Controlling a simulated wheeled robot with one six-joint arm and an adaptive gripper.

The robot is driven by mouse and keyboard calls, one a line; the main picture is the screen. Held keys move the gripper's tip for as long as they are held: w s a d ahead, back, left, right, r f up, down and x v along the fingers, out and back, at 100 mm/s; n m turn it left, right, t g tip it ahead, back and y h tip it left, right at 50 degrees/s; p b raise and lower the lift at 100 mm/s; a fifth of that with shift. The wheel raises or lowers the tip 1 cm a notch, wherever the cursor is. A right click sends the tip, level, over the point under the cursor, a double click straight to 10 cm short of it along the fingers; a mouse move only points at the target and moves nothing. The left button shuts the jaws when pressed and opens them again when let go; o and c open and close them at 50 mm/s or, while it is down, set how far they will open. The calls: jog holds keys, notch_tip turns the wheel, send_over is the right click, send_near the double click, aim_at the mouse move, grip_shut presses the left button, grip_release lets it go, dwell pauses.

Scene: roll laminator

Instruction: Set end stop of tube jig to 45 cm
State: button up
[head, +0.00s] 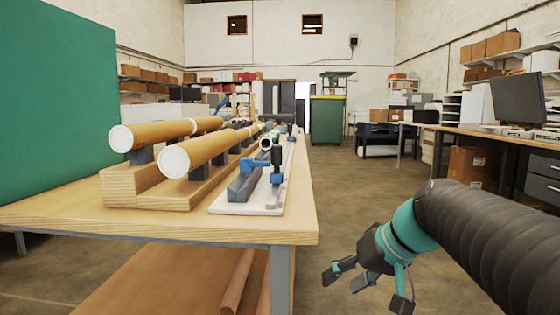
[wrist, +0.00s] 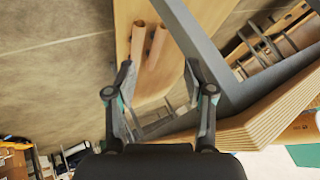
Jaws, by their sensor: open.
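The tube jig (head: 232,206) lies on the wooden table in the head view, a long pale base with a grey rail (head: 243,186) running away from me. A blue clamp-like part (head: 258,164) with a dark upright handle (head: 277,163) sits near its front end; I cannot tell if this is the end stop. No scale marks are readable. My gripper (head: 368,280) is open and empty, to the right of the table and below its top. In the wrist view my gripper's fingers (wrist: 162,95) are apart, with the table's underside structure beyond them.
Cardboard tubes with white caps (head: 195,153) rest on wooden blocks left of the jig. The table edge (head: 290,232) and grey leg (head: 280,280) stand beside my gripper. Brown tubes (wrist: 156,45) lie on the lower shelf.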

jog(key=w+d+r+n+t+y+b, duration=0.15)
jog(key=w+r+y, duration=0.3)
jog(key=w, duration=0.55)
jog(key=w+r+n+y+b, duration=0.1)
jog(key=w+r+n+y, duration=0.3)
jog(key=w, duration=0.5)
jog(key=n+g+y, duration=0.2)
jog(key=n+y, duration=0.1)
jog(key=n, duration=0.5)
send_near(277, 164)
notch_tip(277, 164, up, 3)
jog(key=d, duration=0.2)
jog(key=shift+m+t, duration=0.25)
jog(key=x, duration=0.6)
jog(key=p+x, duration=0.1)
jog(key=x, duration=0.5)
jog(key=shift+w+a+f, duration=0.2)
jog(key=shift+w, duration=0.1)
grip_shut()
